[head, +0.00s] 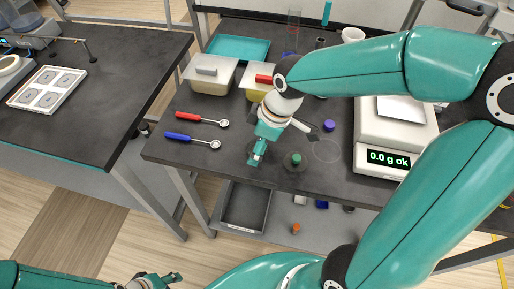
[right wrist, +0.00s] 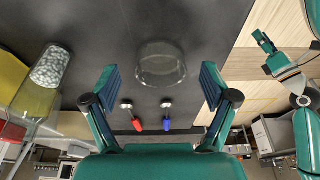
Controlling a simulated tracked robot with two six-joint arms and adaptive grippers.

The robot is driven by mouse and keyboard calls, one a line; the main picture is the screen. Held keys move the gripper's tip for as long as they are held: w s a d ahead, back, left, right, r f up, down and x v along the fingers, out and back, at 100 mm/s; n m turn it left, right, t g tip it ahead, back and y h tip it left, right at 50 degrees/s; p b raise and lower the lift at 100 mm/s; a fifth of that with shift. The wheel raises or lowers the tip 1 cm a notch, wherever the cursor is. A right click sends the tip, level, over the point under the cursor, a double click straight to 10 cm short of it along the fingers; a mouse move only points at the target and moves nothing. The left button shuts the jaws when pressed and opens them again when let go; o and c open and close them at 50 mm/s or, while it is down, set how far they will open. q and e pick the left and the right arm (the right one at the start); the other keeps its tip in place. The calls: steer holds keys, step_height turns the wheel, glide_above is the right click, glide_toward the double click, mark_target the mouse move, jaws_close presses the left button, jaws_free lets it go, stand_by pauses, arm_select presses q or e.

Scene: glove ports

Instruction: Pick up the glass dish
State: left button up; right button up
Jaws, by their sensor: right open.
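The glass dish (right wrist: 160,65) is a clear, round, shallow vessel on the dark bench top in the right wrist view. My right gripper (right wrist: 159,84) is open, with one finger on each side of the dish in that picture; I cannot tell how high above it they are. My left gripper (head: 158,280) is low at the bottom edge, away from the bench, and looks open and empty in the right wrist view (right wrist: 268,55).
A red-handled spoon (head: 200,119) and a blue-handled spoon (head: 190,139) lie left of my right gripper. A green-topped item (head: 296,159) and a purple-capped item (head: 329,126) stand to its right. A scale (head: 392,135) is farther right. Tubs (head: 213,80) stand behind.

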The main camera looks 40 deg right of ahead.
steer(key=shift+f, duration=0.3)
steer(key=c, duration=1.1)
steer(key=shift+o, duration=0.2)
steer(key=shift+r, duration=0.1)
